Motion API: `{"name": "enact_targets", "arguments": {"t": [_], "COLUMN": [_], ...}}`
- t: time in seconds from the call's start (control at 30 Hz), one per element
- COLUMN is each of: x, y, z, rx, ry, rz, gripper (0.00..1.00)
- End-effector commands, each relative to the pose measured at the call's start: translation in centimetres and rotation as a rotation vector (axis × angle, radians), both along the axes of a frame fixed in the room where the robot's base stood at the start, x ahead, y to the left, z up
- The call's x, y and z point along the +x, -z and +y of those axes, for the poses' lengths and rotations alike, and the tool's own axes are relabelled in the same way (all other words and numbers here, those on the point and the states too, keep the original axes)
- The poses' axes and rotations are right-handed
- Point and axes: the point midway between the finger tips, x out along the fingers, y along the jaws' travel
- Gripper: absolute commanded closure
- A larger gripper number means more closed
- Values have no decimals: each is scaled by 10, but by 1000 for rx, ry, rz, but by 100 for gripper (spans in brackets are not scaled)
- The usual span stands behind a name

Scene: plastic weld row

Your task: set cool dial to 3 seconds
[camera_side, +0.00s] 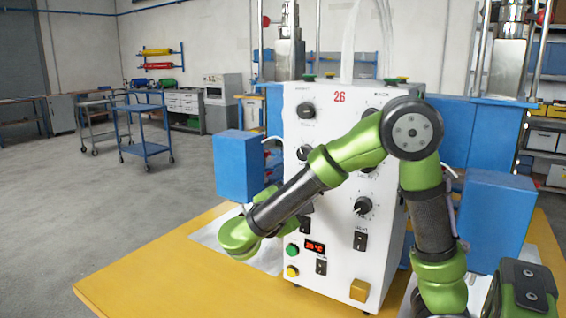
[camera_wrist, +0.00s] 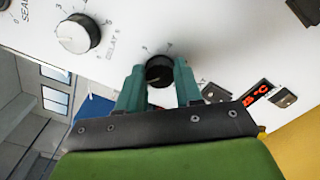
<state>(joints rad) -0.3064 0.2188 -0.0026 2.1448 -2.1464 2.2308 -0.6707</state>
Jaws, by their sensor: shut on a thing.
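In the wrist view my gripper (camera_wrist: 159,75) has its two teal fingers on either side of a dark round dial (camera_wrist: 159,70) and is shut on it. Scale marks show above this dial. Its name label is mostly hidden and I cannot read its pointer. A silver-faced dial (camera_wrist: 78,33) stands up and to the left of it, near the lettering "DELAY s". In the side view my arm crosses the white control cabinet (camera_side: 330,125), and its forearm and wrist hide the held dial and the fingertips.
The side view shows more black dials on the panel, such as the upper left one (camera_side: 305,110) and a right one (camera_side: 363,205). A red display (camera_side: 314,247), green button (camera_side: 292,250) and yellow button (camera_side: 292,271) sit low. Blue boxes (camera_side: 238,165) flank the cabinet on the yellow table (camera_side: 150,285).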

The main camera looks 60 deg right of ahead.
Motion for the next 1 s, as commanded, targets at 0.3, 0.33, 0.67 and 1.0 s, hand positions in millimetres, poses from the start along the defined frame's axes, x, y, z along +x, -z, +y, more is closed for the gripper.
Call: {"name": "enact_targets", "arguments": {"t": [0.3, 0.33, 0.67, 1.0], "x": [0, 0, 0, 0], "y": [0, 0, 1, 2], "z": [1, 1, 1, 1], "rx": [0, 0, 0, 0], "ry": [-1, -1, -2, -2], "rz": [-225, -253, -566, -889], "gripper": [96, 96, 96, 96]}}
